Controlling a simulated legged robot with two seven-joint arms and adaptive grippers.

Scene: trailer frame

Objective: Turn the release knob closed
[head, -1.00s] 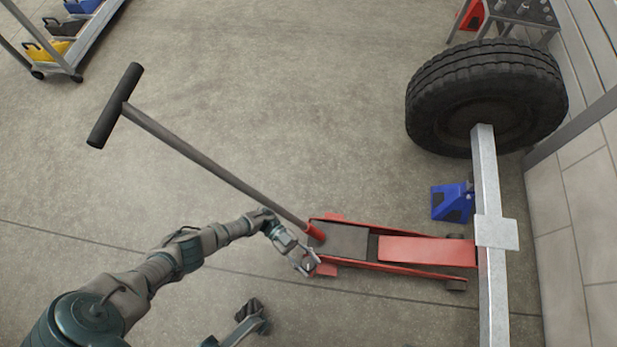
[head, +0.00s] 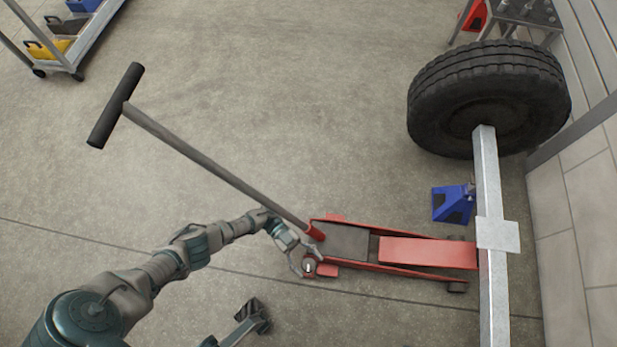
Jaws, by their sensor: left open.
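The red floor jack (head: 425,251) lies on the concrete floor, its long handle (head: 215,177) slanting up to the left to a black T-grip. The release knob (head: 309,267) shows as a small round piece with a pale mark at the jack's near left end, by the handle's base. My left gripper (head: 313,262) is at that end with its fingers spread, one on either side of the knob. I cannot tell whether the fingers touch it. Part of my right gripper (head: 254,317) shows low in the view, away from the jack; its finger opening is unclear.
A grey steel beam (head: 487,190) runs past the jack's right end, with a black tyre (head: 488,95) at its far end. A blue jack stand (head: 452,204) stands beside the beam. A cart (head: 78,40) is at top left. The middle floor is clear.

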